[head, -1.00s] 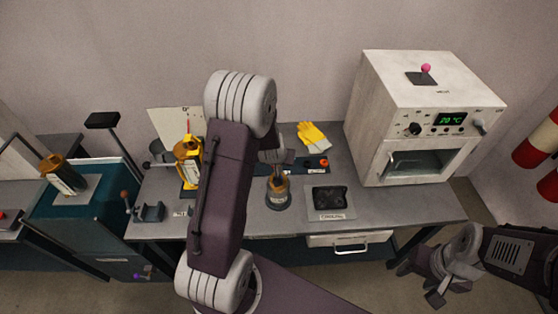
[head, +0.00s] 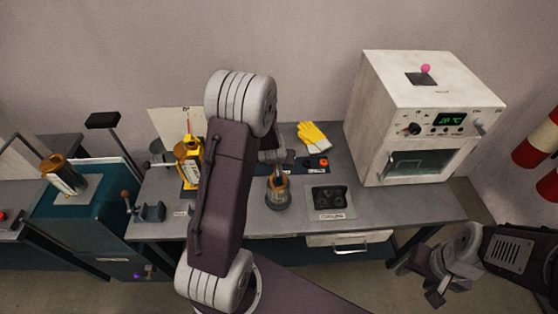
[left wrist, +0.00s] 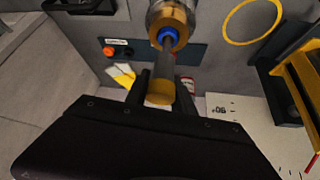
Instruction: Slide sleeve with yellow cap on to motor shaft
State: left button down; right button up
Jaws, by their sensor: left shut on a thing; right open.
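In the left wrist view, my left gripper (left wrist: 160,100) is shut on a slim grey sleeve with a yellow cap (left wrist: 160,92). The sleeve's other end appears close to the blue ring (left wrist: 168,36) of an amber-topped metal motor unit (left wrist: 170,14); I cannot tell whether they touch or overlap. In the head view, this unit seems to be the amber and grey cylinder (head: 277,194) standing on the bench. My left gripper (head: 279,157) is just above it, partly hidden by my arm. My right gripper (head: 436,283) is open and empty, low at the right, off the bench.
A white oven (head: 415,110) stands at the bench's right end. A black pad (head: 328,197) lies right of the motor unit. Yellow gloves (head: 313,135) lie behind. A yellow stand (head: 190,172) and a teal cabinet (head: 85,215) are at left.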

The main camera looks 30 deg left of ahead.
pick_arm(q)
jog(key=shift+f+b, duration=1.25)
jog(key=shift+f, duration=0.15)
